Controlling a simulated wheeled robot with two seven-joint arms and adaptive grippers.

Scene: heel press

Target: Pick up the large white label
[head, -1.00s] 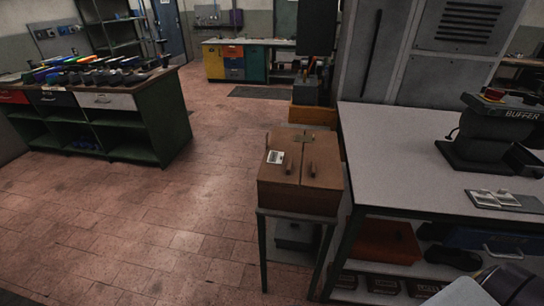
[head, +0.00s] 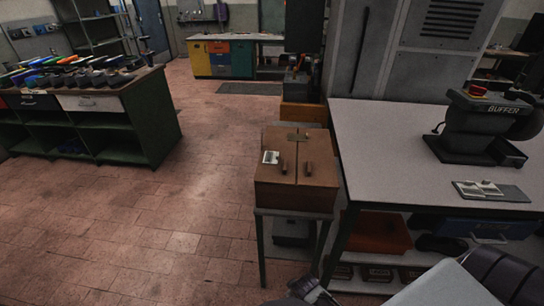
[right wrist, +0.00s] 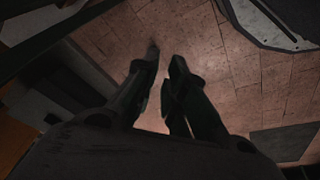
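A small white label with dark marking (head: 270,157) lies on the lid of the brown wooden box (head: 294,190) in the head view. More flat white pieces (head: 478,188) lie on a grey tray (head: 514,195) on the workbench; I cannot tell which is the large label. My right gripper's dark end (head: 312,291) shows at the bottom edge, in front of and below the box. In the right wrist view my right gripper (right wrist: 165,55) points at the floor, its fingers slightly apart with nothing between them. My left gripper is not in view.
The grey workbench (head: 390,155) stands right of the box and holds a buffer machine (head: 475,125). Its lower shelf holds an orange box (head: 378,232) and a blue case (head: 485,230). A green shoe counter (head: 150,125) stands at left. The tiled floor (head: 150,220) between is clear.

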